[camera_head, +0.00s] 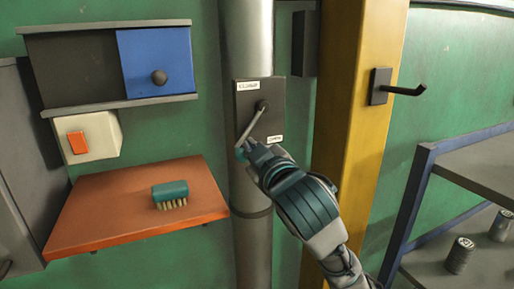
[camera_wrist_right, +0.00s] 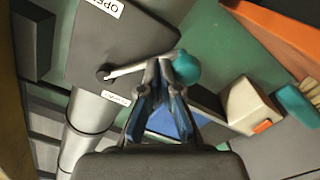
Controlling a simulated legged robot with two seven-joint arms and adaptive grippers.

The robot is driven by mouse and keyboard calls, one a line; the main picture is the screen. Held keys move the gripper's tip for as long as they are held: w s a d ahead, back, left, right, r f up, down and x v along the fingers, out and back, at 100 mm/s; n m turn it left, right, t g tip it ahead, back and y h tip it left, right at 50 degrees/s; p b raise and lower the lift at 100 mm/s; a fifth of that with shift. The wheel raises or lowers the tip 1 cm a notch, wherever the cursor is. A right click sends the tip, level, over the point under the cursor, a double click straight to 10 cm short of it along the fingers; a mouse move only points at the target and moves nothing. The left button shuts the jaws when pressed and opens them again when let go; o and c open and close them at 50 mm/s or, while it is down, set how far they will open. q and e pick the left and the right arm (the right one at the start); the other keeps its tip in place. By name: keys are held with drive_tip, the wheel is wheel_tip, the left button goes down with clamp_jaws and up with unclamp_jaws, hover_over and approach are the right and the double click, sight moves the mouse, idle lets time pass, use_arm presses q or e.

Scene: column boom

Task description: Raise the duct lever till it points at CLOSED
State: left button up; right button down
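The duct lever (camera_head: 251,127) is a thin grey bar on a dark plate (camera_head: 272,98) fixed to the round duct. From its pivot it slants down and left, ending in a teal knob. The CLOSED label (camera_head: 247,86) is at the plate's top left, the OPEN label (camera_head: 275,139) at its bottom right. My right gripper (camera_head: 252,151) is at the lever's lower end. In the right wrist view the right gripper's fingertips (camera_wrist_right: 158,67) are close together on the bar, just beside the teal knob (camera_wrist_right: 186,67). My left gripper is out of view.
An orange shelf (camera_head: 100,218) with a teal brush (camera_head: 170,193) stands left of the duct, below a switch box (camera_head: 97,137) and a blue sliding panel (camera_head: 155,62). A yellow post (camera_head: 350,100) with a black hook (camera_head: 400,90) is at right, near shelving with cans (camera_head: 459,255).

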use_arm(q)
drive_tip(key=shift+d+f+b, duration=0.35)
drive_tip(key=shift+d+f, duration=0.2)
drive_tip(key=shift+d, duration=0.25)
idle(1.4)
